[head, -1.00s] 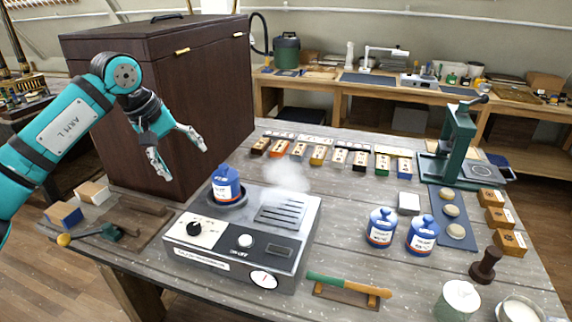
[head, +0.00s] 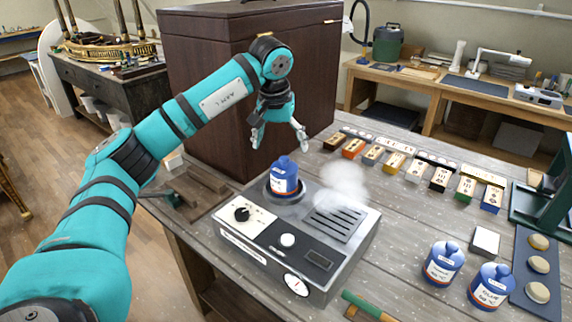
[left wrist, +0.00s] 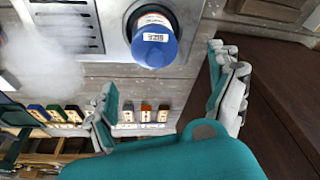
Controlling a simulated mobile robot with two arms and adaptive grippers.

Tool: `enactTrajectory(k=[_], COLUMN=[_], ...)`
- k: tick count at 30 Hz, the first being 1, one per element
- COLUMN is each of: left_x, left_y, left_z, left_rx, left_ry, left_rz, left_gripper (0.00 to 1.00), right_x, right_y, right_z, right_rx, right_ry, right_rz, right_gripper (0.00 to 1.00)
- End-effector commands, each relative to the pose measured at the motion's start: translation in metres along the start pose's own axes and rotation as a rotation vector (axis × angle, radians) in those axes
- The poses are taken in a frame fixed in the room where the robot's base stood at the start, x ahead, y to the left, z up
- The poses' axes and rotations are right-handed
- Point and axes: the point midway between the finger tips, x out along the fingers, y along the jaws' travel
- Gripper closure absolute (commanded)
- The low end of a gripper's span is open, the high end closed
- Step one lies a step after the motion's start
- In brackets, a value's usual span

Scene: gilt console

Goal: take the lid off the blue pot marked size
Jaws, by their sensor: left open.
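The blue pot marked size (head: 284,186) stands upright in the round well of the heater box, with its blue knobbed lid (head: 284,163) on. In the left wrist view the pot (left wrist: 153,42) shows at the top, its "SIZE" label readable. My left gripper (head: 281,138) is open and empty, fingers pointing down, above and slightly behind the pot and apart from it. In the left wrist view its spread fingers (left wrist: 168,98) have the pot beyond them, between them across the picture. My right gripper is in neither view.
The grey heater box (head: 330,262) has steam (head: 343,185) rising beside the pot. A tall dark wooden cabinet (head: 215,95) stands close behind the gripper. Two more blue pots (head: 443,266) (head: 490,287) stand at the right. A row of small boxes (head: 396,163) lies behind.

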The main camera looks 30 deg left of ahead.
Motion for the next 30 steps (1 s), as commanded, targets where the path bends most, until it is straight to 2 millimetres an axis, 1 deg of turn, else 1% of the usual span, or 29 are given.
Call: enactTrajectory(k=[1, 3, 6, 8, 12, 16, 19, 25, 30], left_x=[0.005, 0.009, 0.014, 0.020, 0.041, 0.058, 0.063, 0.064, 0.064], left_y=[-0.001, -0.001, 0.000, 0.002, 0.007, 0.007, 0.007, 0.007, 0.007], left_z=[0.000, 0.000, 0.000, 0.001, 0.003, 0.003, 0.003, 0.003, 0.003], left_rx=[-0.001, -0.001, -0.001, 0.000, 0.002, 0.000, 0.000, 0.000, 0.000], left_ry=[-0.001, 0.000, 0.000, -0.002, -0.004, -0.002, 0.001, 0.001, 0.001], left_rz=[0.000, 0.000, -0.001, -0.002, -0.001, 0.000, 0.001, 0.001, 0.001], left_gripper=[0.08, 0.08, 0.08, 0.08, 0.08, 0.08, 0.08, 0.08, 0.31], right_x=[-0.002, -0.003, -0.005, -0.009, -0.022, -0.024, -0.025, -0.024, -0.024], right_y=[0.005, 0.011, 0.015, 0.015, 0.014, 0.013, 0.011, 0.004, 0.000], right_z=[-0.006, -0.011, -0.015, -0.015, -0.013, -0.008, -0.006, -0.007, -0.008], right_rx=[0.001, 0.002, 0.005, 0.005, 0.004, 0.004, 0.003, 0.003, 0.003], right_ry=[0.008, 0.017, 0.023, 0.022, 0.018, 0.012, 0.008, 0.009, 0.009], right_rz=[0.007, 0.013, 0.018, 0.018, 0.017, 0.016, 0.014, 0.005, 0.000], right_gripper=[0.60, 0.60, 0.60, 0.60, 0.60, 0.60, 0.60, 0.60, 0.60])
